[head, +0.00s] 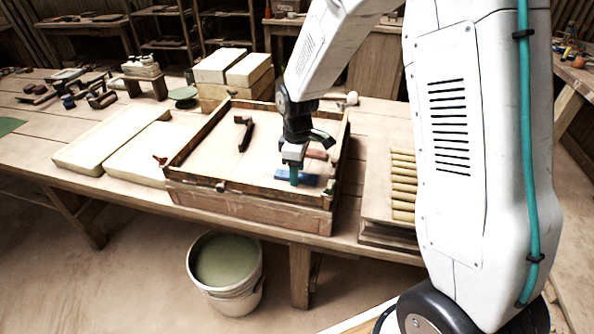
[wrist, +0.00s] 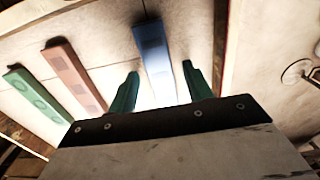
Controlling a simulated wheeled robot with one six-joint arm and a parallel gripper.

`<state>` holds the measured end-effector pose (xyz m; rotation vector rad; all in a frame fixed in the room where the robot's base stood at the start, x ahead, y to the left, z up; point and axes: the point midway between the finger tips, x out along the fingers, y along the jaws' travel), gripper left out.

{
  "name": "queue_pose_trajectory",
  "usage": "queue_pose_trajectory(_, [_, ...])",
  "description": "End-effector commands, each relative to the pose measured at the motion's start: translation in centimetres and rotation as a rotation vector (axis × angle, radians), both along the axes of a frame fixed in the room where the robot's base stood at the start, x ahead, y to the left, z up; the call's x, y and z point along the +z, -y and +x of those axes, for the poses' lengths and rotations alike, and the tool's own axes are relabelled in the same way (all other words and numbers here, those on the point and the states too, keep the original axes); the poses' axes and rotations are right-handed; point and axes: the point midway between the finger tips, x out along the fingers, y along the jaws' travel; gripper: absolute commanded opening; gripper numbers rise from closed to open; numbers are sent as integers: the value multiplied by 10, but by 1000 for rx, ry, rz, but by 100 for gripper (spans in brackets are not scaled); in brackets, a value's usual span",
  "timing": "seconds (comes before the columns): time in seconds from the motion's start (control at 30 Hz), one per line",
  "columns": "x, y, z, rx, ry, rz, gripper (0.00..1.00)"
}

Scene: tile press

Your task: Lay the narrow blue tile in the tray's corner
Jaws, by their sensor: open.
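The narrow blue tile (head: 309,180) lies flat inside the wooden tray (head: 250,198), near its front right. My gripper (head: 294,178) points down over the tile and hides its middle in the head view. In the wrist view my gripper (wrist: 160,70) is open, its green fingers on either side of the near part of the blue tile (wrist: 153,45). I cannot tell how far the fingertips are above the tray floor. A reddish tile (wrist: 74,75) and a green tile (wrist: 36,95) lie left of it, apart; the reddish tile (head: 316,154) also shows behind my gripper in the head view.
A dark-handled tool (head: 244,133) lies in the tray's left half, with bare floor around it. Raised wooden walls bound the tray. Pale slabs (head: 110,140) lie to its left, a rack of yellowish rods (head: 403,186) to its right. A bucket (head: 225,270) stands on the floor.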

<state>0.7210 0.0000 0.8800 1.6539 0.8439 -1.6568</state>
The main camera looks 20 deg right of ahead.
Motion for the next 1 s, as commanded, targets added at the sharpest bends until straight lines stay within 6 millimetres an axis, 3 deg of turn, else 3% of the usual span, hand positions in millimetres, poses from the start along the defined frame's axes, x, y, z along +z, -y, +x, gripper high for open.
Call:
queue_pose_trajectory(0.5, [100, 0, 1, 0, 4, 1, 50])
queue_pose_trajectory(0.87, [121, 1, -3, -10, 4, 1, 50])
queue_pose_trajectory(1.0, [146, 5, -28, -91, 20, 2, 50])
